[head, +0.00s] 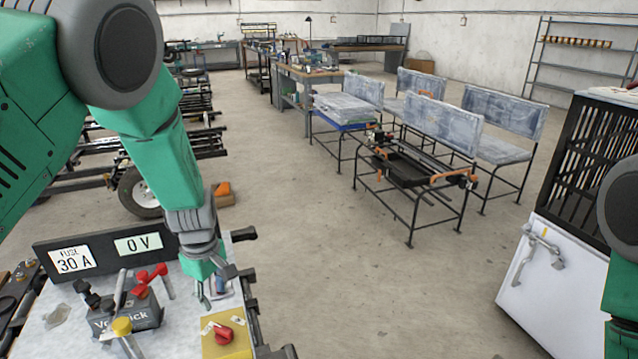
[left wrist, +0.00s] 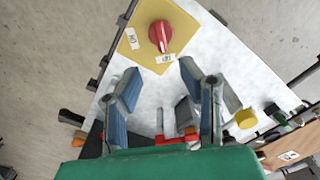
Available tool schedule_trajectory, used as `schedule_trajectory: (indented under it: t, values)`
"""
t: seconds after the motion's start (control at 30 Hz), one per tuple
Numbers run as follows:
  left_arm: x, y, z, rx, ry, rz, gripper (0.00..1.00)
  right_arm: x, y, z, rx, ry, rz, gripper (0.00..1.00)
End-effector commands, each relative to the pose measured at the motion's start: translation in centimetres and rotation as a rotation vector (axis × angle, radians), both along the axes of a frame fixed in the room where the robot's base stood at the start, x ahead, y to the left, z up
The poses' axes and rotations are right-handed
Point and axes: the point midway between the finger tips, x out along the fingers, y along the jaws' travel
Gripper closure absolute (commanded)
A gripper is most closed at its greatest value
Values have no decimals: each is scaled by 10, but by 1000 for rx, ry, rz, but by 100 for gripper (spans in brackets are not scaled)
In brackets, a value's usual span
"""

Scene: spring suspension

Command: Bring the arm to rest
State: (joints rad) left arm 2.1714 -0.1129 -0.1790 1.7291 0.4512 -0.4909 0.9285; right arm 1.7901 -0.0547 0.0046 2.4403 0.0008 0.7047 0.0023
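My left arm (head: 165,150) comes in from the left in the head view and bends down over a light worktop (head: 185,335). My left gripper (head: 216,296) points downward, above the worktop and behind the yellow plate (head: 228,345) with its red rotary switch (head: 223,334). In the left wrist view the gripper (left wrist: 160,85) has its two blue-padded fingers apart, with nothing held between them. The red switch (left wrist: 160,36) on the yellow plate (left wrist: 135,50) lies beyond the fingertips. Part of my right arm shows at the right edge; its gripper is out of view.
A dark panel (head: 105,247) reading "FUSE 30 A" and "0 V" stands behind a grey block (head: 125,312) with red, black and yellow levers. A white cabinet (head: 550,285) stands at the right. Metal-legged benches (head: 415,180) stand farther back. The floor between is clear.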

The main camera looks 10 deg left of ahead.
Motion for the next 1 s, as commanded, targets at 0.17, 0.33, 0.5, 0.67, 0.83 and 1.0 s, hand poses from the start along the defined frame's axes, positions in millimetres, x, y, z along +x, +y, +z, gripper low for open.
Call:
schedule_trajectory:
  t: [0.17,0.33,0.5,0.67,0.83,1.0]
  values:
    - [-50,9,-52,59,33,-189,66,0,0,-3,0,1,0,60]
    - [-152,11,-121,116,69,-645,66,-1,0,-7,0,1,0,60]
    - [-244,-8,-148,87,45,-1086,66,-1,0,-11,0,1,0,60]
    - [-290,-28,-148,46,-9,-1324,66,-1,0,-12,0,1,0,60]
    - [-301,-34,-146,35,-32,-1386,66,-1,0,-12,0,1,0,60]
    - [-301,-34,-146,35,-32,-1386,66,-1,0,-12,0,1,0,60]
